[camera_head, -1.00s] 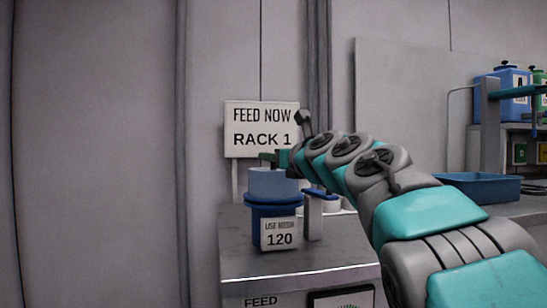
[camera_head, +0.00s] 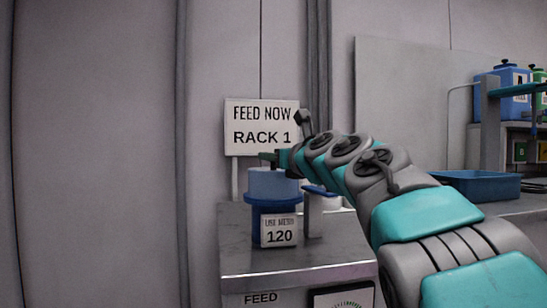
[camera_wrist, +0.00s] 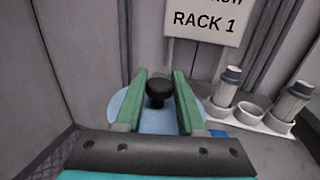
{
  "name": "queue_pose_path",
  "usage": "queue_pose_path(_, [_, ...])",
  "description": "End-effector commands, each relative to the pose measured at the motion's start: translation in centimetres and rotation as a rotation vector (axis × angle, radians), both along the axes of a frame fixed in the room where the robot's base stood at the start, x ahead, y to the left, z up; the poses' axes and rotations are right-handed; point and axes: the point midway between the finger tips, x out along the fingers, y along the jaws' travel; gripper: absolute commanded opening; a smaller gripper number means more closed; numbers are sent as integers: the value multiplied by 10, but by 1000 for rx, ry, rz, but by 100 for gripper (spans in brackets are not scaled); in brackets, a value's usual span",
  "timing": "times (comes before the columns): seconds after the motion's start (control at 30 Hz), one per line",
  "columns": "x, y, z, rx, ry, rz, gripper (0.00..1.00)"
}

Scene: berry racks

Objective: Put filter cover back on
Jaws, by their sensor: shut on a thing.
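The filter cover (camera_head: 272,183) is a light blue round lid. It sits on top of the dark blue filter housing (camera_head: 271,221), which stands on the metal counter and bears a sign reading 120. In the wrist view the cover (camera_wrist: 125,105) shows a black knob (camera_wrist: 159,91) at its middle. My gripper (camera_head: 268,158) is right above the cover. Its two green fingers (camera_wrist: 159,92) stand on either side of the knob and are shut on it. Whether the cover is fully seated on the housing cannot be told.
A sign reading "FEED NOW RACK 1" (camera_head: 262,127) stands behind the housing. In the wrist view, two grey cylinders (camera_wrist: 227,86) (camera_wrist: 292,102) stand in a white holder (camera_wrist: 255,120) at the right. A blue tray (camera_head: 478,186) lies farther right.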

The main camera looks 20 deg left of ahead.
Motion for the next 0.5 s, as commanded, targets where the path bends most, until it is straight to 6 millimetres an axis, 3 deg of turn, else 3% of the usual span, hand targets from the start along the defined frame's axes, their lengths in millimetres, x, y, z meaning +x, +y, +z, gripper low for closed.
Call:
queue_pose_path(0.03, [0,0,0,0,-1,0,40])
queue_pose_path(0.33, [0,0,0,0,0,0,73])
queue_pose_path(0.5, [0,0,0,0,0,0,73])
